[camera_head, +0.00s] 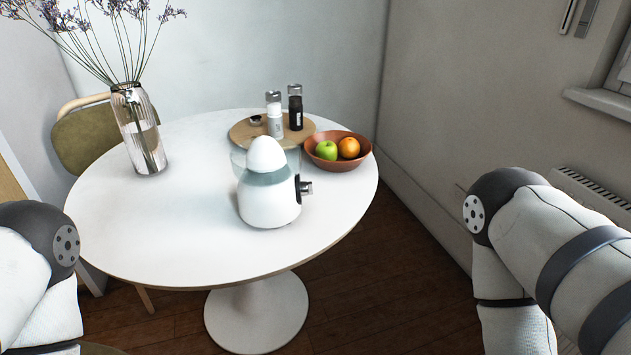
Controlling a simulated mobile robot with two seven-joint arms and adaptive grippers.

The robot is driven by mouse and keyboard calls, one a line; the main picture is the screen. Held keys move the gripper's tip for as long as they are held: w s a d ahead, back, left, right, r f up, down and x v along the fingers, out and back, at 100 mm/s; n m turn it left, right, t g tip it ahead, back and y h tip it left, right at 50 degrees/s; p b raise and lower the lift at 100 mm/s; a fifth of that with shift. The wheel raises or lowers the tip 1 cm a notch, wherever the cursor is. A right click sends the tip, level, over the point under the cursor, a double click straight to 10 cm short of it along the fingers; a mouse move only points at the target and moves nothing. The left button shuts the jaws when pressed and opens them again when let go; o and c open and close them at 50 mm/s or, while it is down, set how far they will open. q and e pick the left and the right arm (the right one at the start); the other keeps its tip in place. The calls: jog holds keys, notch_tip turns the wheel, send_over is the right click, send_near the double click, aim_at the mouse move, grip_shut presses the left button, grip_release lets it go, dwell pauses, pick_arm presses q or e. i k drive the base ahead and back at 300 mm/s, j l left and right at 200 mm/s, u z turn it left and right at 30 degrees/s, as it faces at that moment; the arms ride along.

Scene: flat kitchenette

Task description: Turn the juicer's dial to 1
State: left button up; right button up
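The juicer (270,203) stands upright near the middle of the white round table (180,235). It has a white rounded body, a clear collar and a white domed top. A dark part with a metallic knob or spout (305,188) sticks out on its right side. I cannot tell from here whether this is the dial, and no numbers are readable. My left and right arms show at the lower left and right edges, away from the table's middle. Neither gripper is in view.
A glass vase with purple flowers (140,135) stands at the table's left. Behind the juicer are a round wooden board (240,133) with two shakers and a brown bowl (332,163) with fruit. The table's front is clear. A chair (85,135) stands behind left.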

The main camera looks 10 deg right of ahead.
aim_at(306, 187)
jog(key=l+u, duration=0.4)
jog(key=l, duration=0.6)
jog(key=i+l+u, duration=0.3)
jog(key=l+u, duration=0.15)
jog(key=l, duration=0.15)
jog(key=i+l+u, duration=0.25)
jog(key=l+u, duration=0.25)
jog(key=l, duration=0.15)
jog(key=l+u, duration=0.45)
jog(key=l, duration=0.25)
jog(key=l+u, duration=0.45)
jog(key=l, duration=0.3)
jog(key=k+l+u, duration=0.1)
jog(key=l+u, duration=0.35)
jog(key=l, duration=0.25)
jog(key=l+u, duration=0.15)
jog(key=l, duration=0.35)
